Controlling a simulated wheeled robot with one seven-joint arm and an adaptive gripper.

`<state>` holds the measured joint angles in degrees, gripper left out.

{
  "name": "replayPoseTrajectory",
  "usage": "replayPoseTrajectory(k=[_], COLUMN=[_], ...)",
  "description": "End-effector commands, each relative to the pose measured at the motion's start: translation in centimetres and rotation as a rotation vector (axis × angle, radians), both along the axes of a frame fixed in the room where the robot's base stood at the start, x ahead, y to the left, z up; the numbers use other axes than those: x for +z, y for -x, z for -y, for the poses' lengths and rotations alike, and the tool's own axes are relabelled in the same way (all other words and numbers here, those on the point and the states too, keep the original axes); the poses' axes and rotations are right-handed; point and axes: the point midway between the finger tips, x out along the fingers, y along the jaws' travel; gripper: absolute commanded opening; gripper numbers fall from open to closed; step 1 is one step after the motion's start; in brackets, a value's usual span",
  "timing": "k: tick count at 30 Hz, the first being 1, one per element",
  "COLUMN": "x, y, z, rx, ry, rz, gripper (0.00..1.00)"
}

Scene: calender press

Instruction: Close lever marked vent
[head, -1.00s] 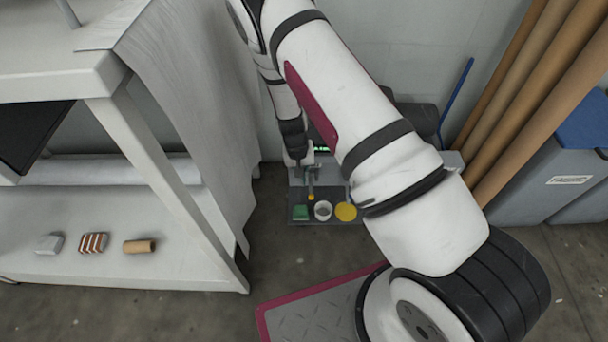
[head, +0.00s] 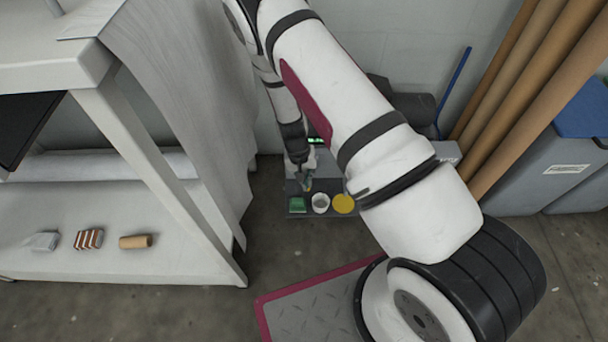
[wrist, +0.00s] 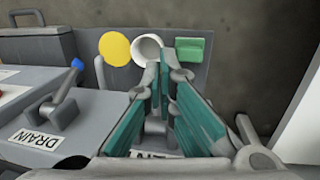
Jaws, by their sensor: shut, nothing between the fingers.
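My gripper (wrist: 163,68) is shut and empty, its teal fingers pointing down over the grey machine in the wrist view. In the head view my gripper (head: 307,185) is low at the machine's front, beside the shelf. A label partly covered by the fingers (wrist: 160,155) shows only letters like "EN"; I cannot read it whole. The lever by it is mostly hidden behind the fingers, so its position and any contact cannot be told. To the left is a lever with a blue tip (wrist: 60,98), beside a label reading DRAIN (wrist: 36,138).
The machine's front tray holds a yellow disc (wrist: 115,48), a white cup (wrist: 147,48) and a green block (wrist: 190,50). A white shelf (head: 165,190) with a hanging sheet stands close on the left. Brown rolls (head: 535,95) and grey bins (head: 570,165) are at the right.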

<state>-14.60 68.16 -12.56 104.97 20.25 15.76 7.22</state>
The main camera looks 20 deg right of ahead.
Motion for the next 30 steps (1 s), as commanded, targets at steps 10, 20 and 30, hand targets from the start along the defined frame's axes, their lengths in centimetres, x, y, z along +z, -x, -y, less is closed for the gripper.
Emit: replayPoseTrajectory(k=[10, 20, 30], x=[1.3, 1.9, 3.2], y=[-0.3, -0.3, -0.5], z=[-0.1, -0.1, -0.1], rx=[0.004, 0.005, 0.004], ry=[0.001, 0.001, 0.000], rz=[0.007, 0.007, 0.008], gripper=[0.00, 0.00, 0.00])
